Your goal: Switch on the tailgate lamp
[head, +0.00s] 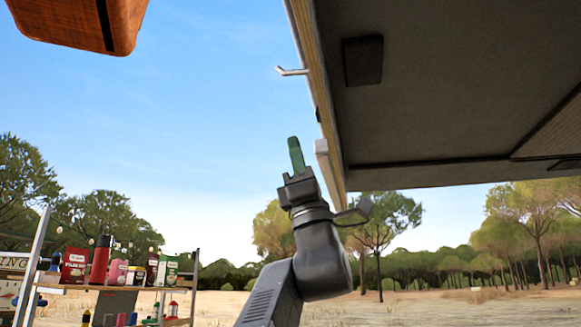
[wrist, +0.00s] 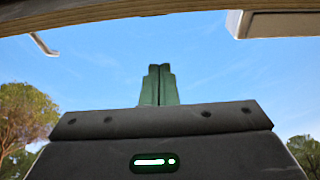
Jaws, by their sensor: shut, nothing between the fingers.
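The raised tailgate (head: 440,95) fills the upper right of the head view, dark underneath with a pale edge. A small pale box (head: 322,160) sits on that edge; it looks like the lamp, but I cannot be sure. It also seems to show at the top right of the wrist view (wrist: 285,25), where no glow or switch is clear. My gripper (head: 296,155) points upward with green fingers shut and empty. In the head view it is just left of the pale box. In the wrist view the fingers (wrist: 160,85) are together against sky, apart from the box.
A metal hook (head: 292,71) sticks out from the tailgate edge above my gripper. A dark block (head: 362,60) is on the tailgate's underside. An orange-brown object (head: 85,22) hangs at the top left. A shelf (head: 125,288) with jars and boxes stands lower left. Open sky lies left of the gripper.

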